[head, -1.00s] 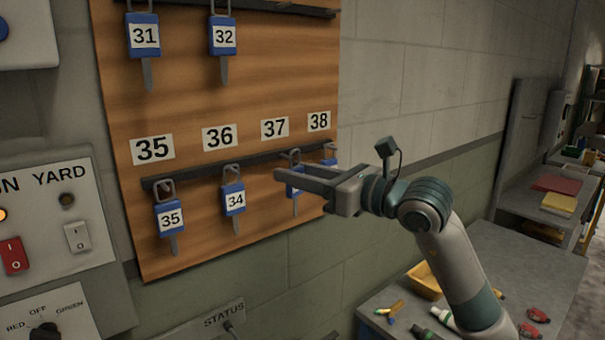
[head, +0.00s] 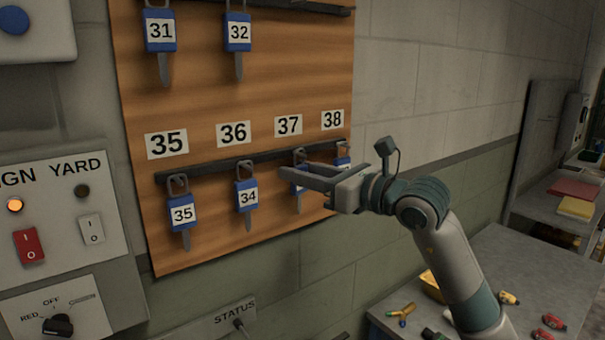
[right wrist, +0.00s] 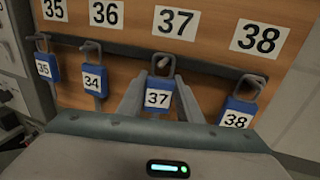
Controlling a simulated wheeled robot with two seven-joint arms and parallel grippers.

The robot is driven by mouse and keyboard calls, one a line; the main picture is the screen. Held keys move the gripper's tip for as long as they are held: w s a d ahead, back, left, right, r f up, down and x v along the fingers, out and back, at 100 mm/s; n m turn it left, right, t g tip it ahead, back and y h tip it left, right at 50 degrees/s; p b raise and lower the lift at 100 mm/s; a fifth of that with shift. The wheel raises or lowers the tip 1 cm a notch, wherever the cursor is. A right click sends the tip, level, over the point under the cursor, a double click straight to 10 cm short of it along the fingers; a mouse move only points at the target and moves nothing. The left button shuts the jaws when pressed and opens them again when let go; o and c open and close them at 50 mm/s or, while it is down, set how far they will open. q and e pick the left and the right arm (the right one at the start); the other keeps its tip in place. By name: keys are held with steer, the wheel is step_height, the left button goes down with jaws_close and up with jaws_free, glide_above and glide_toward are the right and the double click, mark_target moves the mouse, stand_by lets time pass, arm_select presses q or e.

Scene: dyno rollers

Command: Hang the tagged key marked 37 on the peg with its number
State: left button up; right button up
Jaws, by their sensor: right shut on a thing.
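The key with the blue tag marked 37 (right wrist: 158,98) is upright below the number 37 label (head: 288,125) on the wooden board. My right gripper (head: 296,175) is shut on this tag, with one finger on each side in the right wrist view. The tag's metal loop is at the peg (right wrist: 163,62) under label 37, and the peg's tip shows within the loop. I cannot tell how far the loop is over the peg. In the head view my fingers hide much of the tag. My left gripper is not in view.
Tag 35 (head: 182,214) hangs under label 35, tag 34 (head: 247,197) under label 36. Tag 38 (right wrist: 236,112) hangs close on the right. Tags 31 and 32 hang above. A switch panel (head: 62,215) is at left. A grey table (head: 520,265) with small items stands lower right.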

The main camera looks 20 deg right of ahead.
stand_by(0.4)
steer(key=o, duration=1.1)
steer(key=shift+s+a+r, duration=0.1)
steer(key=shift+s, duration=0.05)
